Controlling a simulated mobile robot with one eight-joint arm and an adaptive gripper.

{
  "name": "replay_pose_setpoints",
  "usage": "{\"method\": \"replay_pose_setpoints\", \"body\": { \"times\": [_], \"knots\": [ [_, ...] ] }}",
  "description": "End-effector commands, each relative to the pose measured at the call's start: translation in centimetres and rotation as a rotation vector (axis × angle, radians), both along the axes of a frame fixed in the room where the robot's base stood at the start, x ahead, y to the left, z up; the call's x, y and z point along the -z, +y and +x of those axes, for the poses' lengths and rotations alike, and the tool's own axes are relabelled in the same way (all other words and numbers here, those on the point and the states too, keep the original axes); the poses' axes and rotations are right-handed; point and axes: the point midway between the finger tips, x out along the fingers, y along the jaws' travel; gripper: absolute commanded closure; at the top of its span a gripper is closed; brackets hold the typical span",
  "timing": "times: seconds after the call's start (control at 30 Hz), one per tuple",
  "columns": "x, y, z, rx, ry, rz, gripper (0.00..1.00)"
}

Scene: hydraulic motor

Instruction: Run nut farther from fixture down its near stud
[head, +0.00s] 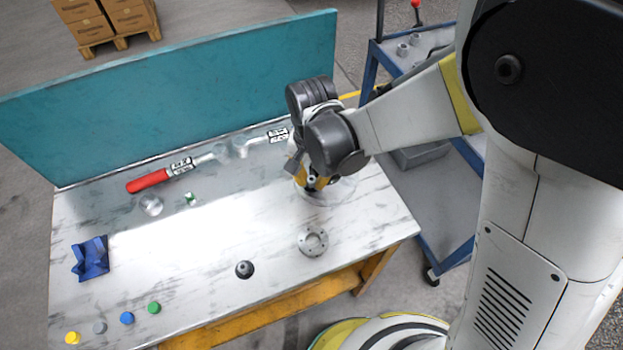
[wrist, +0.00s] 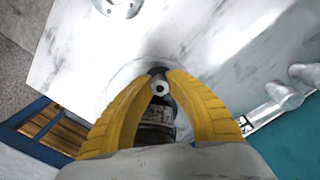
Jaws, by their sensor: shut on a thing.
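My gripper (head: 312,182) is over the right part of the table, and its yellow fingers also show in the wrist view (wrist: 160,74). The fingertips are closed on a small grey ring-shaped nut (wrist: 161,89) with a pale centre. A dark, partly metallic cylindrical body (wrist: 156,125) shows between the fingers; most of it is hidden by them. A pale round base (head: 335,193) shows under the gripper. I cannot make out the stud or how far the nut sits on it. A blue V-shaped block (head: 90,258) stands at the table's left.
A grey flanged disc (head: 313,241) and a dark knobbed part (head: 244,269) lie in front of my gripper. A red-handled tool (head: 149,181) lies towards the teal back panel (head: 170,95). Several coloured caps (head: 127,318) stand front left. A blue cart (head: 430,215) is at right.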

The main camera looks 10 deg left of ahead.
Motion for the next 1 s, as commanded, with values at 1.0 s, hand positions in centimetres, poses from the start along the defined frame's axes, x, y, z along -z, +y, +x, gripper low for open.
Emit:
{"method": "replay_pose_setpoints", "body": {
  "times": [1.0],
  "knots": [
    [0.25,0.00,-0.03,0.834,0.000,-0.001,1.00]
  ]
}}
